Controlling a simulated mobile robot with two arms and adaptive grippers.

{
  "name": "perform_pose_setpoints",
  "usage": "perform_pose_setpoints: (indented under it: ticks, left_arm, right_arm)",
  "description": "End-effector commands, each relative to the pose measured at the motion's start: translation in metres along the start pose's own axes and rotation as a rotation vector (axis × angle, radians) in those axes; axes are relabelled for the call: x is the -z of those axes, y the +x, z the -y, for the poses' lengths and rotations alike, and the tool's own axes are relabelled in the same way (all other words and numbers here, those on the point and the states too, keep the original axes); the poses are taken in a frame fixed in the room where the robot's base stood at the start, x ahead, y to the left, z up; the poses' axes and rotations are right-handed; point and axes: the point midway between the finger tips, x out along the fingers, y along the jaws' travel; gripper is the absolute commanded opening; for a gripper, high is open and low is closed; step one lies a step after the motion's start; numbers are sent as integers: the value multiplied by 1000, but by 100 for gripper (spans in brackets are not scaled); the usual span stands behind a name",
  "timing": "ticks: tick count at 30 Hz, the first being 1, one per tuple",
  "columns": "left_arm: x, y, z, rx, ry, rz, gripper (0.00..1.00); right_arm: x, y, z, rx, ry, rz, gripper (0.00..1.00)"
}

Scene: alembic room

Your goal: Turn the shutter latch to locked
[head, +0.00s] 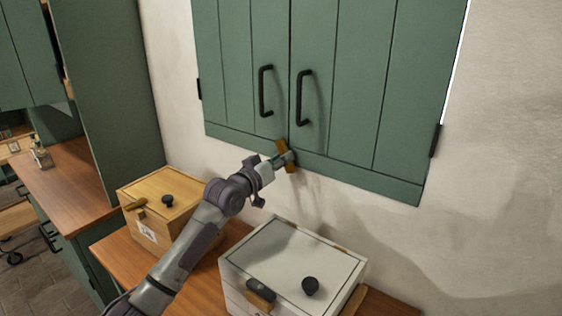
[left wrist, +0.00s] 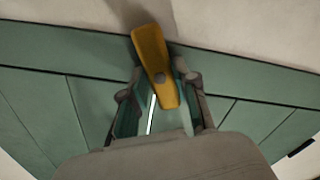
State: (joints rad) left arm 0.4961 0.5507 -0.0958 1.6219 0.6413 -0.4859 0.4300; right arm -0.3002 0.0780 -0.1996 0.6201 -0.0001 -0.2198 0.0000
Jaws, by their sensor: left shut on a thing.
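The green shutter (head: 345,80) has two doors, both shut, with black handles on the wall. The shutter latch (head: 281,147) is a small brass-coloured bar at the bottom edge where the doors meet. It stands tilted, near upright, in the head view. In the left wrist view the latch (left wrist: 149,45) is an ochre bar with a grey pivot, one end reaching past the shutter's edge. My left gripper (head: 281,160) is at the latch; in the left wrist view its fingers (left wrist: 162,88) are on both sides of the bar's near end, shut on it. My right gripper is not in view.
A wooden box (head: 180,189) with a black knob and a white box (head: 291,262) with a dark knob stand on the wooden counter (head: 205,282) below the shutter. A green cabinet panel (head: 103,90) rises at the left. The wall right of the shutter is bare.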

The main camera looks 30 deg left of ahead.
Motion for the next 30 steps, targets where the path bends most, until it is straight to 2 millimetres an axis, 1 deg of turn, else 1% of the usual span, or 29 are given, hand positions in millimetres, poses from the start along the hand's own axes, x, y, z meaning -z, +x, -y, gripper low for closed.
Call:
perform_pose_setpoints:
  ticks: [6,15,21,30]
  left_arm:
    - [-1,0,1,2,194,3,0]
    - [-1,0,0,1,382,4,0]
    - [-1,0,1,1,449,4,0]
    - [-1,0,1,1,479,4,0]
  right_arm:
    - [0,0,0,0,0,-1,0]
    - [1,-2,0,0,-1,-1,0]
    - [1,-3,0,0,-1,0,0]
    - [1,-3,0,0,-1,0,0]
